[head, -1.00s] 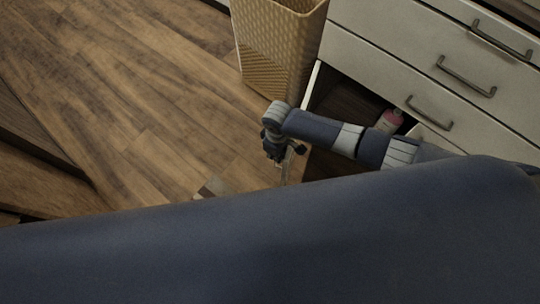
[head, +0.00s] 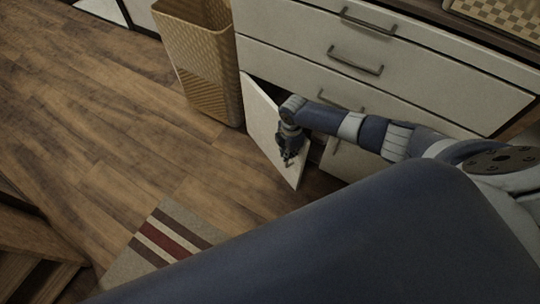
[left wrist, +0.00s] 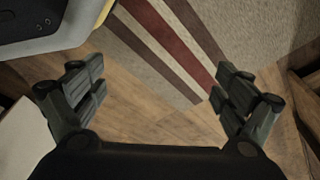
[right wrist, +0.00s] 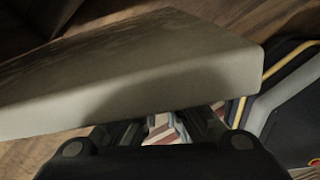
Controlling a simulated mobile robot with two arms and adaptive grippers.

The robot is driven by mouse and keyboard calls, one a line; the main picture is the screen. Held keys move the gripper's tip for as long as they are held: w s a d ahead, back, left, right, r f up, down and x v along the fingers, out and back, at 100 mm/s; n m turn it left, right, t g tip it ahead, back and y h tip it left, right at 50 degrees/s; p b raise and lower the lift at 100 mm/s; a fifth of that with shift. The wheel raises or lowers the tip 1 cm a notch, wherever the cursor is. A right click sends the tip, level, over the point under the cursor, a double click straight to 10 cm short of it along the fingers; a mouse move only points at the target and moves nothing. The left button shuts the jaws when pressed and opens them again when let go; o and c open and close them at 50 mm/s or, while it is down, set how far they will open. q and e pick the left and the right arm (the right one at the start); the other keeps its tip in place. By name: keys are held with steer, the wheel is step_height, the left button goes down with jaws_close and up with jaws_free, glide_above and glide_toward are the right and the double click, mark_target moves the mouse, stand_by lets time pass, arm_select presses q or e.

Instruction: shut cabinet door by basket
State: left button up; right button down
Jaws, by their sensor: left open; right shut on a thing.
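The pale cabinet door (head: 266,125) by the basket stands partly open below the drawers, its hinge side close to the woven basket (head: 207,80). My right gripper (head: 288,160) is at the door's free side, in front of its face. In the right wrist view, the door (right wrist: 130,70) lies across the fingertips (right wrist: 168,128) and the gripper is shut on it. The exact grip point is hidden. My left gripper (left wrist: 160,100) is open and empty above the floor and striped rug in the left wrist view.
White drawers (head: 330,62) with metal handles stand above the door. A striped rug (head: 165,240) lies on the wood floor (head: 110,120). The floor in front of the basket is clear. A wooden piece (head: 35,235) stands at lower left.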

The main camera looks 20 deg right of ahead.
arm_select(q)
steer(key=shift+w+d+r+b, duration=0.1)
steer(key=shift+w+r+b, duration=0.15)
steer(key=shift+r, duration=0.35)
steer(key=shift+w+d+r+b, duration=0.1)
steer(key=shift+w+r, duration=0.15)
steer(key=shift+r, duration=0.35)
arm_select(e)
steer(key=d, duration=0.6)
steer(key=shift+w+f, duration=0.2)
steer(key=shift+d, duration=0.15)
steer(key=c, duration=1.7)
jaws_free()
steer(key=shift+s, duration=0.1)
steer(key=shift+r, duration=0.1)
steer(key=shift+w+a+r, duration=0.1)
steer(key=shift+w+a, duration=0.15)
steer(key=shift+w, duration=0.1)
